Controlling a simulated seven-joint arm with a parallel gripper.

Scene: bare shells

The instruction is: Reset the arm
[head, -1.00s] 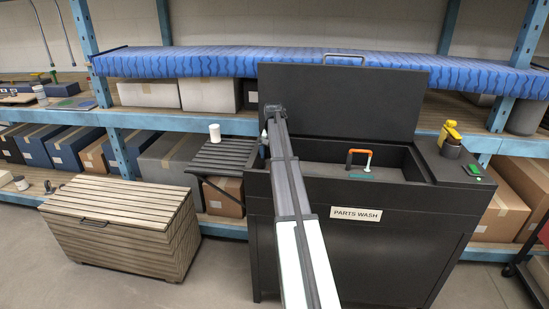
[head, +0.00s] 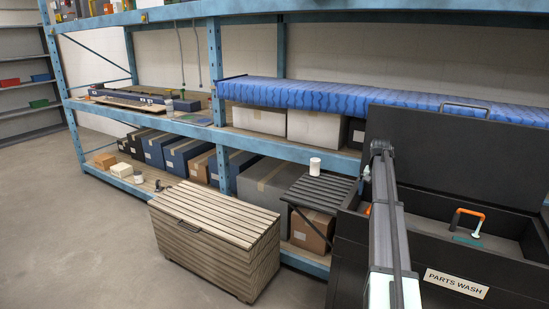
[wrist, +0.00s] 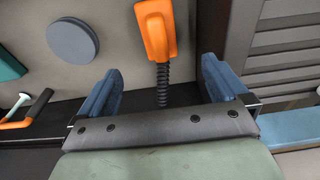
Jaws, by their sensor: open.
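My arm reaches over the left part of the black parts washer (head: 395,255), whose lid stands raised. In the head view my gripper's fingers cannot be made out at the far end of the arm. In the wrist view my gripper (wrist: 160,78) is open, with its two blue fingers well apart. An orange nozzle-like piece (wrist: 156,30) on a black ribbed hose lies in line with the gap between them. I cannot tell its distance from the fingers, and nothing is seen gripped.
A slatted side shelf (head: 318,190) with a white cup (head: 315,165) stands left of the washer. A slatted wooden chest (head: 215,240) stands further left. Open floor (head: 80,230) lies at far left.

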